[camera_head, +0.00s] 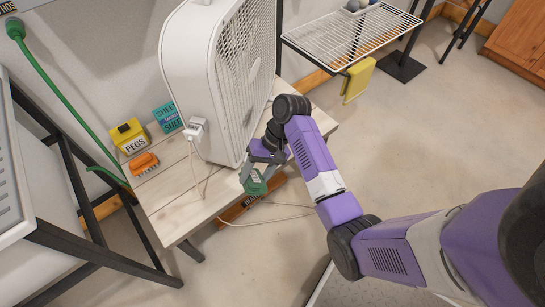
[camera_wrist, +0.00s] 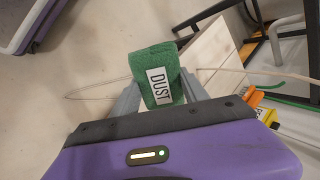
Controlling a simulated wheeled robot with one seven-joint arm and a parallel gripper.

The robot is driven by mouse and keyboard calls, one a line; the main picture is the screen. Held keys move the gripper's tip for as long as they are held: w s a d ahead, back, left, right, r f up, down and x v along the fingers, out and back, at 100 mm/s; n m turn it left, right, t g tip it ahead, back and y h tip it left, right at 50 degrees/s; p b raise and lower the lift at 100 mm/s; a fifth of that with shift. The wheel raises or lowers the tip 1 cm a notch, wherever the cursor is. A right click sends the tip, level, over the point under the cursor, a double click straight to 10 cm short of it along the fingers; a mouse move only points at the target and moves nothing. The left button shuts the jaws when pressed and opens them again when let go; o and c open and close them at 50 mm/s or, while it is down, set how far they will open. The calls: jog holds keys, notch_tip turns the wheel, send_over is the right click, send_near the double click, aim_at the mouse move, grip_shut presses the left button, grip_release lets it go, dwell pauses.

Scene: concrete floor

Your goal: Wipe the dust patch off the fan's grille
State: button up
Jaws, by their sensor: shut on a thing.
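The white box fan (camera_head: 185,75) stands upright on a pale wooden bench, with its grille (camera_head: 245,70) facing right. I cannot make out a dust patch on the grille at this size and angle. My gripper (camera_head: 257,172) is below and just right of the fan's lower front corner, apart from the grille. It is shut on a green cloth pad (camera_head: 256,184) labelled DUST. In the wrist view the pad (camera_wrist: 153,75) sits between the two grey fingers of my gripper (camera_wrist: 160,92). The fan is not seen in the wrist view.
The bench (camera_head: 180,200) holds a yellow PEGS box (camera_head: 128,136), an orange item (camera_head: 143,163) and a teal box (camera_head: 167,117). A white plug (camera_head: 195,130) hangs a cable by the fan. A wire rack (camera_head: 350,35) with a yellow cloth (camera_head: 357,78) stands behind.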

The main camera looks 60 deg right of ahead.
jog(key=d+f+m+t+y+b, duration=0.1)
jog(key=d+f+m+t+b, duration=0.15)
jog(key=f+m+b, duration=0.2)
jog(key=m+t+h+b, duration=0.3)
jog(key=m+t+b, duration=0.3)
jog(key=m+t, duration=0.5)
send_near(241, 135)
jog(key=shift+n+t, duration=0.55)
jog(key=shift+n, duration=0.2)
jog(key=shift+a+f+b+x, duration=0.1)
jog(key=shift+f+b+x, duration=0.2)
jog(key=shift+x, duration=0.75)
jog(key=shift+a+f+b+x, duration=0.1)
jog(key=shift+b+x, duration=0.25)
jog(key=shift+x, duration=0.75)
jog(key=shift+x, duration=0.85)
jog(key=shift+r, duration=0.1)
